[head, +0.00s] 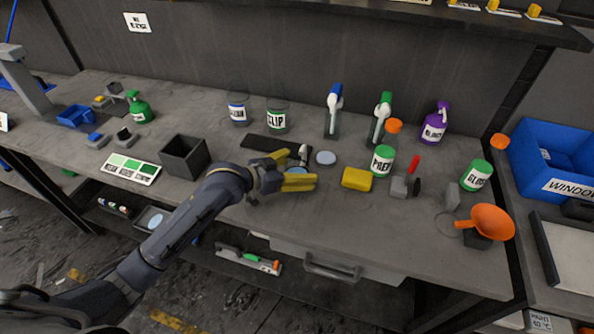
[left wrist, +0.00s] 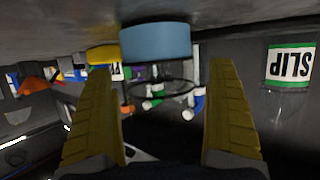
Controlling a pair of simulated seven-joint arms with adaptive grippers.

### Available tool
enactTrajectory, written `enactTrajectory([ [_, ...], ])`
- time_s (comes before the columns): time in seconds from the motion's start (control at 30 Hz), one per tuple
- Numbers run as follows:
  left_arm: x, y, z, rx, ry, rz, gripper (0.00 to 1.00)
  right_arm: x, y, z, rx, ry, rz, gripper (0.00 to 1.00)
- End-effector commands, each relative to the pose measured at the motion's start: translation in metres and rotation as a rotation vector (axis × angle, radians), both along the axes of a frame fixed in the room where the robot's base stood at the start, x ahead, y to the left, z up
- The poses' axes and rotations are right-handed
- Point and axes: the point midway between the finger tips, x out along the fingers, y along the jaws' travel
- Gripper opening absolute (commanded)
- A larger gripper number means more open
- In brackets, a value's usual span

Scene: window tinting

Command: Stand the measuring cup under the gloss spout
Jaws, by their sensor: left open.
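The gloss bottle (head: 476,175), white-labelled with a green top, stands at the right of the bench; I cannot make out its spout. I cannot pick out a measuring cup for certain. My left gripper (head: 293,169) is open over the middle of the bench, with yellow fingers. A blue-grey disc (head: 297,171) shows between its fingers in the head view. In the left wrist view, a blue disc (left wrist: 155,42) shows ahead of the open, empty fingers (left wrist: 165,75). A thin dark curve there may be a clear rim. My right gripper is out of view.
Another round disc (head: 326,158) and a yellow sponge (head: 357,179) lie right of the gripper. The PREP bottle (head: 382,161) and an orange funnel (head: 485,222) stand farther right. The SLIP jar (head: 277,116) stands behind. The front of the bench is mostly clear.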

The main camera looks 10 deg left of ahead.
Motion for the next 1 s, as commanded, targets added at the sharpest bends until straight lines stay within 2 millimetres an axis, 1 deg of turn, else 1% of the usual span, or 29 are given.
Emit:
enactTrajectory([
  [0.07,-0.0001,0.0001,0.0002,0.0,0.0,0.0,0.89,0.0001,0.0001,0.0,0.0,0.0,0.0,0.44],
  [0.17,-0.0002,0.0002,0.0002,0.0,0.0,0.0,0.79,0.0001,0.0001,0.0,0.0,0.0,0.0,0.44],
  [0.6,-0.0002,0.0003,0.0005,-0.001,-0.001,0.0,0.28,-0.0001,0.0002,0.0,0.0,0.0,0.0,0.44],
  [0.63,-0.0002,0.0003,0.0005,-0.001,-0.001,0.0,0.26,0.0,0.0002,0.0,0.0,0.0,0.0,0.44],
  [0.87,-0.0001,0.0002,0.0017,-0.001,-0.001,0.0,0.26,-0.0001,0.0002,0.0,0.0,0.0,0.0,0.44],
  [1.0,0.0,0.0002,0.0083,-0.001,-0.002,-0.001,0.26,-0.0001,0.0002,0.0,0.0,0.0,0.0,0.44],
])
